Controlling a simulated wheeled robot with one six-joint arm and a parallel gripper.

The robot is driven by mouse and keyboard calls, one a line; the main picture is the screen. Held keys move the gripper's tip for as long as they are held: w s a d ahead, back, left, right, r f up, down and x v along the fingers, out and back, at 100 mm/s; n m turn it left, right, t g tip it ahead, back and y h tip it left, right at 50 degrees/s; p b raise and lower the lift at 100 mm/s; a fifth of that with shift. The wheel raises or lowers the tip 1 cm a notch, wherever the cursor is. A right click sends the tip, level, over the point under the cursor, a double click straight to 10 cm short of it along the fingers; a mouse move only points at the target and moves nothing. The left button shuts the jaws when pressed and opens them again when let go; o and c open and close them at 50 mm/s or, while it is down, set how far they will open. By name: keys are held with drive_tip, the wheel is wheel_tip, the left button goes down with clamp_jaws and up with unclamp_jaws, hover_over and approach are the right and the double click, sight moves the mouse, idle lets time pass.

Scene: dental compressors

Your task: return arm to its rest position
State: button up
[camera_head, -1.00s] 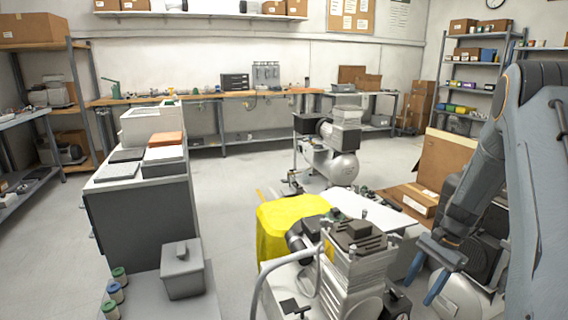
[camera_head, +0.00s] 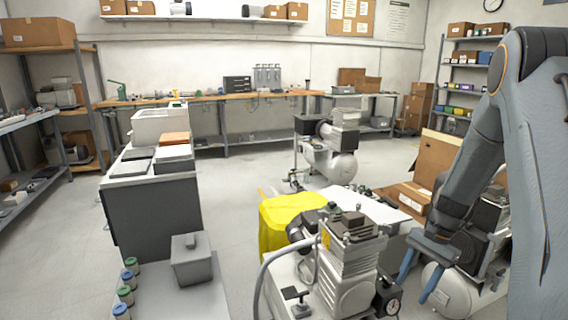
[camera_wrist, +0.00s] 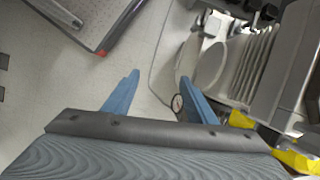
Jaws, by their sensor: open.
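My gripper (camera_head: 417,277) is at the lower right of the head view, with its blue fingers spread apart and pointing down. It is empty. In the wrist view my gripper (camera_wrist: 155,92) shows both blue fingers open over the floor. A finned silver compressor (camera_head: 350,262) stands just left of my gripper in the head view. Its fins (camera_wrist: 255,62) fill the right of the wrist view, close to the right finger; I cannot tell whether they touch. My arm comes down from the right edge of the head view.
A yellow cloth (camera_head: 283,222) lies beside the near compressor. Another compressor (camera_head: 465,265) stands behind my gripper. A grey cabinet (camera_head: 155,215) is at left, with a grey lidded box (camera_head: 192,260) and several small jars in front. Open floor (camera_head: 240,180) lies between.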

drive_tip(key=s+a+r+n+t+h+p, duration=0.1)
drive_tip(key=s+a+r+n+p, duration=0.3)
drive_tip(key=s+a+r+n, duration=0.2)
drive_tip(key=s+a+r+n+h+p, duration=0.2)
drive_tip(key=s+a+r+n+p, duration=0.2)
drive_tip(key=s+a+r, duration=0.6)
drive_tip(key=s+r+n, duration=0.2)
drive_tip(key=s+r, duration=0.3)
drive_tip(key=s, duration=0.1)
drive_tip(key=shift+s+a+r+t+p, duration=0.2)
drive_tip(key=shift+a+r+t+p, duration=0.05)
drive_tip(key=shift+a+t+p, duration=0.15)
